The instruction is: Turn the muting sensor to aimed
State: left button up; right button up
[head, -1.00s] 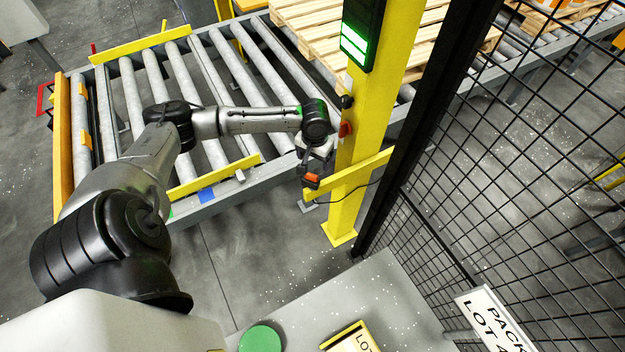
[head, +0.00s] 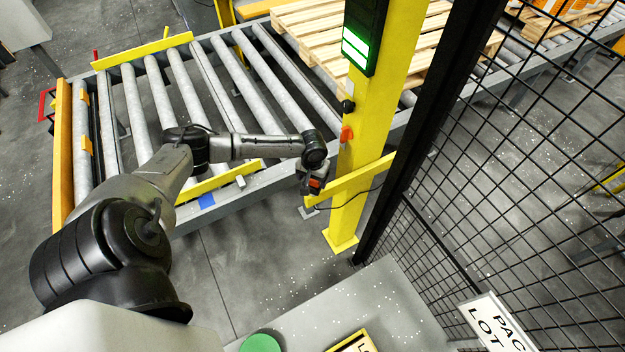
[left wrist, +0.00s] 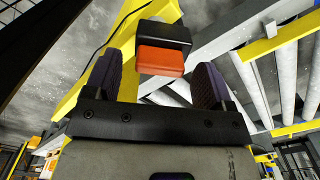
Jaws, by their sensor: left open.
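The muting sensor, a small block with a black body and an orange face, sits at the end of a yellow bracket on the yellow post. It shows in the left wrist view (left wrist: 161,60) and partly in the head view (head: 315,183), where my gripper covers some of it. My left gripper (head: 309,180) is at the sensor. In the left wrist view its two dark pads (left wrist: 157,72) stand apart on either side of the orange face. I cannot tell whether they touch it. My right gripper is not in view.
The yellow post (head: 376,120) carries a lit green indicator (head: 356,48) and an orange part (head: 346,134). Black mesh fencing (head: 530,150) closes off the right. A roller conveyor (head: 235,90) lies behind my arm, with wooden pallets (head: 430,40) beyond. A grey tabletop (head: 370,295) is in front.

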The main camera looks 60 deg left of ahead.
pick_arm(q)
jog(key=shift+f, duration=0.6)
jog(key=c, duration=0.9)
jog(key=shift+r+m+p, duration=0.15)
jog(key=shift+m+p, duration=1)
jog(key=shift+m, duration=0.25)
jog(key=shift+c, duration=0.2)
jog(key=m+p, duration=0.1)
jog(key=m, duration=0.1)
jog(key=shift+w+m, duration=0.1)
jog(key=shift+m, duration=0.3)
jog(key=shift+a+m+p, duration=0.1)
jog(key=shift+m+p, duration=0.25)
jog(key=shift+m, duration=0.45)
